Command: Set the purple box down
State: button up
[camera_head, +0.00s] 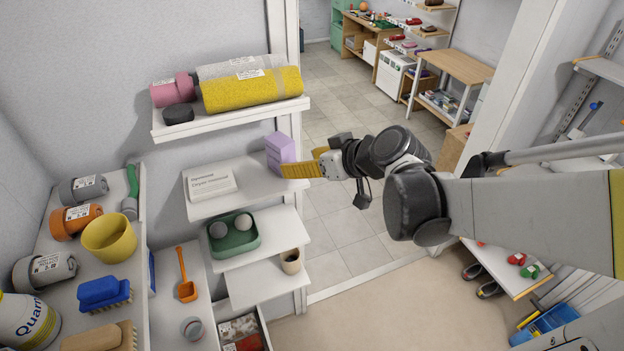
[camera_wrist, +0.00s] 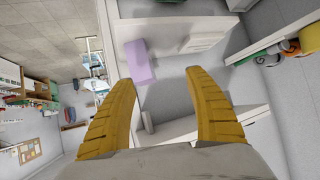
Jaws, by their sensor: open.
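In the wrist view the purple box (camera_wrist: 138,62) shows ahead of the fingers, nearer the left one. My gripper (camera_head: 288,170) is beside the shelf's right end, and one yellow finger overlaps the box's lower edge in the head view. In the wrist view my gripper (camera_wrist: 157,76) has its two yellow fingers wide apart with nothing between them.
The upper shelf (camera_head: 235,119) holds a yellow roll (camera_head: 252,90) and a pink roll (camera_head: 172,91). Below, a shelf carries a green tray (camera_head: 250,240) with two balls. A doorway opens to the right.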

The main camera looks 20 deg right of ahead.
jog(key=s+a+m+g+h, duration=0.1)
jog(key=s+m+g+h, duration=0.2)
jog(key=s, duration=1.2)
jog(key=shift+s+a+f+m+h, duration=0.2)
jog(key=shift+s+f+m+h, duration=0.15)
jog(key=shift+h, duration=0.45)
